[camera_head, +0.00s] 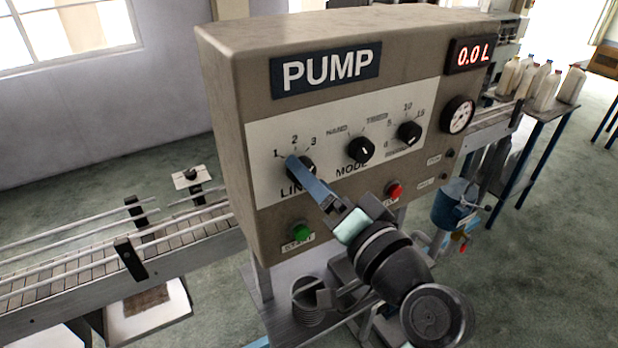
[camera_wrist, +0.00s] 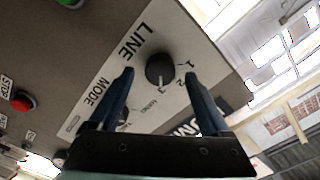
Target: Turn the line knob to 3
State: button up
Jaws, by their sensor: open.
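The pump panel (camera_head: 350,140) carries a black round line knob (camera_head: 307,170) with marks 1, 2 and 3 above it. My gripper (camera_head: 298,168) is in front of this knob and partly covers it in the head view. In the wrist view, the line knob (camera_wrist: 160,68) lies between the two blue fingers of my gripper (camera_wrist: 158,74). The fingers are open, with a gap visible on each side of the knob. The knob's white pointer appears to point at the 3. Whether the fingertips reach the panel is hard to tell.
The mode knob (camera_head: 361,150) and another dial knob (camera_head: 409,132) sit to the right. A green button (camera_head: 301,231) and a red button (camera_head: 394,191) are below. The display (camera_head: 471,54) reads 0.0 L. A conveyor (camera_head: 120,260) runs to the left.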

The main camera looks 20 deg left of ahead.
jog(key=b+v, duration=0.4)
jog(key=v, duration=0.7)
jog(key=shift+s, duration=0.2)
jog(key=shift+d, duration=0.1)
jog(key=w+d+r+t+h, duration=0.1)
jog(key=w+r+t+h, duration=0.1)
jog(key=r+t+h, duration=0.3)
jog(key=w+d+r+t+h, duration=0.1)
jog(key=w+d+r+t, duration=0.15)
jog(key=r, duration=0.45)
jog(key=s+d+r+t+h, duration=0.1)
jog(key=s+r+t+h, duration=0.3)
jog(key=r, duration=0.3)
jog(key=s+d+r+t+h, duration=0.1)
jog(key=s+r+t+h, duration=0.3)
jog(key=r, duration=0.4)
jog(key=shift+s+d+r+t+b, duration=0.2)
jog(key=shift+s+r+t+b, duration=0.1)
jog(key=shift+s+t, duration=0.2)
